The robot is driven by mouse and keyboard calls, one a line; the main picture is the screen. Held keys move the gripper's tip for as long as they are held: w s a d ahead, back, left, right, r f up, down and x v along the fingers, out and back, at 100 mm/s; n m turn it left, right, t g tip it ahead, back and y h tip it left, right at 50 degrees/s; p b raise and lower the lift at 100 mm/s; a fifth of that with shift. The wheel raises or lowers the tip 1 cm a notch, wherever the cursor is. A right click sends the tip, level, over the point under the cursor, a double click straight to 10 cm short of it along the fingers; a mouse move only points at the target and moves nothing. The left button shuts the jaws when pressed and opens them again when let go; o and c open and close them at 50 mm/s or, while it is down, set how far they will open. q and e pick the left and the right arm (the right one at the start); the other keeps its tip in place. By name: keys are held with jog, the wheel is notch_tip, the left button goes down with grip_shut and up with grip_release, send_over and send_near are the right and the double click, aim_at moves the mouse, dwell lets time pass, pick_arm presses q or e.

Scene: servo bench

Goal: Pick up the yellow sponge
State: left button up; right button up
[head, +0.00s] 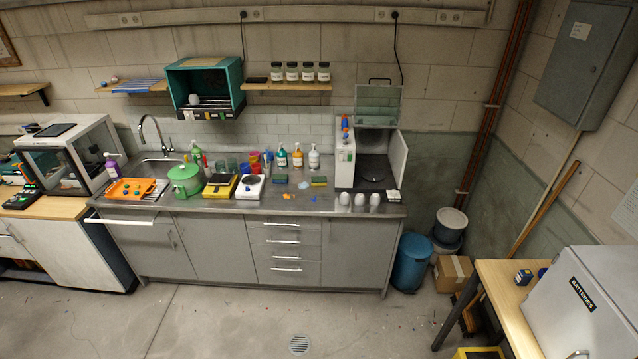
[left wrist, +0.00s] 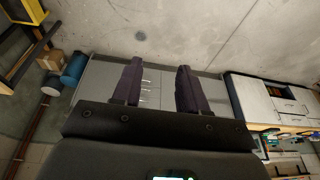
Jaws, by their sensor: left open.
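A small yellow sponge (head: 319,182) with a darker green top lies on the steel counter (head: 225,208), left of the white machine with the raised lid. A flat blue-green block (head: 280,179) lies to its left. My left gripper (left wrist: 157,66) is open, with its two dark fingers apart and nothing between them. The grey cabinet fronts show behind the fingers in the left wrist view, and the sponge cannot be made out there. Neither arm shows in the head view, and my right gripper is in no view.
The white machine (head: 345,165) and three pale cups (head: 359,202) stand right of the sponge. Small orange and blue bits lie in front of it. Bottles (head: 298,157) stand behind.

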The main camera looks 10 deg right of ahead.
pick_arm(q)
jog(key=o, duration=1.1)
jog(key=shift+c, duration=0.2)
